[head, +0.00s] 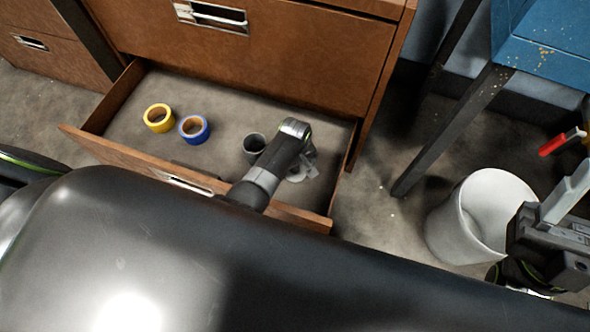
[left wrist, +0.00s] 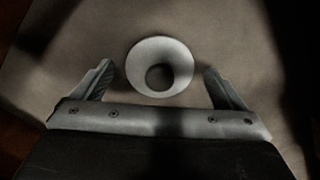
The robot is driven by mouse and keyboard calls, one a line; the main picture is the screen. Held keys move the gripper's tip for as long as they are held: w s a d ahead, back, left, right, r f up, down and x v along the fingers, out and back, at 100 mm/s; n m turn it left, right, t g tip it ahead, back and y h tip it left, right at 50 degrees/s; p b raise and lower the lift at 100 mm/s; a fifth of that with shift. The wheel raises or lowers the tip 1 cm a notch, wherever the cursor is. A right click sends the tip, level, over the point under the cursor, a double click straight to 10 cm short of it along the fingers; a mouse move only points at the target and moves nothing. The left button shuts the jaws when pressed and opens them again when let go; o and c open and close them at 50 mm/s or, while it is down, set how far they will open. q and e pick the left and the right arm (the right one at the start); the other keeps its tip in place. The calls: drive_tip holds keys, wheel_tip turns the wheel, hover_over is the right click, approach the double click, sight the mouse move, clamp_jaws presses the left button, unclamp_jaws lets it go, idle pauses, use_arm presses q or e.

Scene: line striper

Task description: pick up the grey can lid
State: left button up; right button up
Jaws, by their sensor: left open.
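The grey can lid (left wrist: 160,50) is a pale grey round piece with a dark round centre in the left wrist view. It lies on the drawer floor between and slightly ahead of my two fingers, with a gap on both sides. My left gripper (head: 303,165) is open and empty, reaching down into the open drawer; it also shows in the left wrist view (left wrist: 157,72). In the head view the gripper mostly hides the lid. My right gripper (head: 574,190) is partly in view at the right edge; its fingers are cut off, so its opening is unclear.
A white bin (head: 447,232) stands right on the floor, beside a dark table leg (head: 440,140). A red-handled item (head: 553,145) is at far right.

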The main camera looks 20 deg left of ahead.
use_arm(q)
drive_tip(key=c, duration=1)
